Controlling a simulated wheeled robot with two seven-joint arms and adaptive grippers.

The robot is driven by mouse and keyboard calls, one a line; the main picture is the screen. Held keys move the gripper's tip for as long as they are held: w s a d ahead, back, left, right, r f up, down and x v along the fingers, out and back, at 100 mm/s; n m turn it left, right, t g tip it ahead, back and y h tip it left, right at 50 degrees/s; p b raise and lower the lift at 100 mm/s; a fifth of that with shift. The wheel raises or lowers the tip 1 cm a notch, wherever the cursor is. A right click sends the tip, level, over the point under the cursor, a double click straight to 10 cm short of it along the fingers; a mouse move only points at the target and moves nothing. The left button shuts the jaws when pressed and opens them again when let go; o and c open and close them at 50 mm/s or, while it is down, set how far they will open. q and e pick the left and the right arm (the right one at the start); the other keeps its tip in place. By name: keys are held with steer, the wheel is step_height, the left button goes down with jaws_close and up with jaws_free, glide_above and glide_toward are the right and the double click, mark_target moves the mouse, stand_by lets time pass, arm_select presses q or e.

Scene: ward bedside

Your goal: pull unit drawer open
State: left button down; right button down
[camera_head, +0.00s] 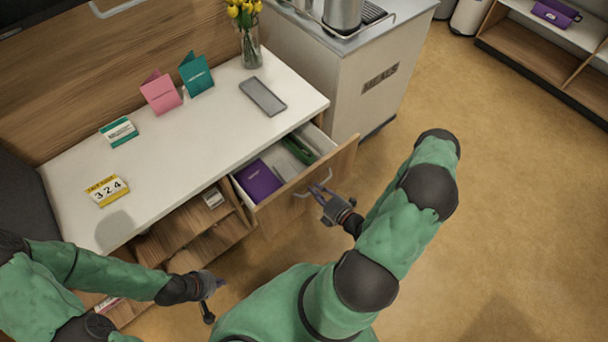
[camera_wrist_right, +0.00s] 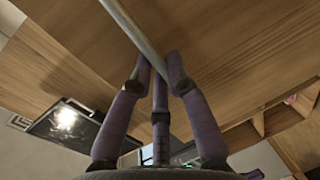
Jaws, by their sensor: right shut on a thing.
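The unit drawer (camera_head: 318,184) has a wooden front and stands open, pulled out from under the white top. Inside lie a purple book (camera_head: 258,180) and a green item (camera_head: 299,149). My right gripper (camera_head: 318,192) is at the drawer front, shut on the metal handle (camera_head: 302,194). In the right wrist view, the handle (camera_wrist_right: 132,25) runs as a bar between the fingers (camera_wrist_right: 152,75). My left gripper (camera_head: 218,284) hangs low in front of the open shelves, apart from the drawer; its finger opening is too small to tell.
On the white unit top (camera_head: 180,150) stand a pink card (camera_head: 160,93), a teal card (camera_head: 196,74), a grey phone-like slab (camera_head: 262,96), a yellow date block (camera_head: 106,190) and a vase of yellow flowers (camera_head: 250,45). A grey cabinet (camera_head: 335,85) stands behind the drawer. Floor at right is clear.

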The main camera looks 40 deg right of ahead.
steer(key=f+v, duration=0.1)
steer(key=v, duration=0.5)
steer(key=shift+s+f+p, duration=0.15)
steer(key=shift+s+p, duration=0.1)
steer(key=shift+p, duration=0.05)
steer(key=shift+d, duration=0.1)
steer(key=c, duration=1.2)
jaws_free()
steer(key=v, duration=1.2)
steer(key=shift+d, duration=0.1)
